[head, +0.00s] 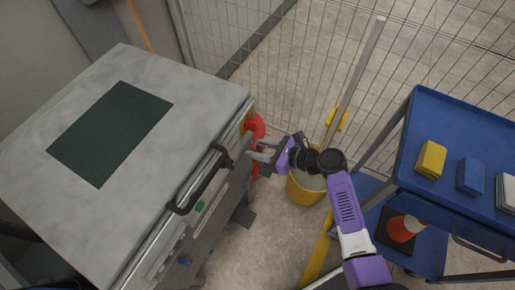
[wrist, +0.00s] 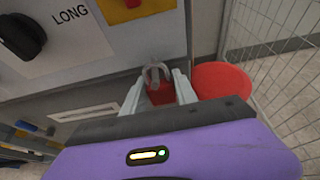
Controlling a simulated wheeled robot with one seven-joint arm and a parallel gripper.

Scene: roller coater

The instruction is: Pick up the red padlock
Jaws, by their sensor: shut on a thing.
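The red padlock (wrist: 160,94) shows in the wrist view, with its grey shackle upward, close to the lower edge of the grey machine panel (wrist: 110,70). My gripper (wrist: 157,92) has one finger on each side of the padlock's body and is shut on it. I cannot tell whether the shackle is hooked on anything. In the head view my gripper (head: 262,150) is at the right side of the machine (head: 215,85), below its top; the padlock cannot be made out there.
A red round object (wrist: 222,80) stands just right of my gripper. A black handle (head: 200,180) juts from the machine's front. A yellow bucket (head: 305,190) stands below my arm. A blue cart (head: 455,115) is at the right, and a mesh fence (head: 300,60) behind.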

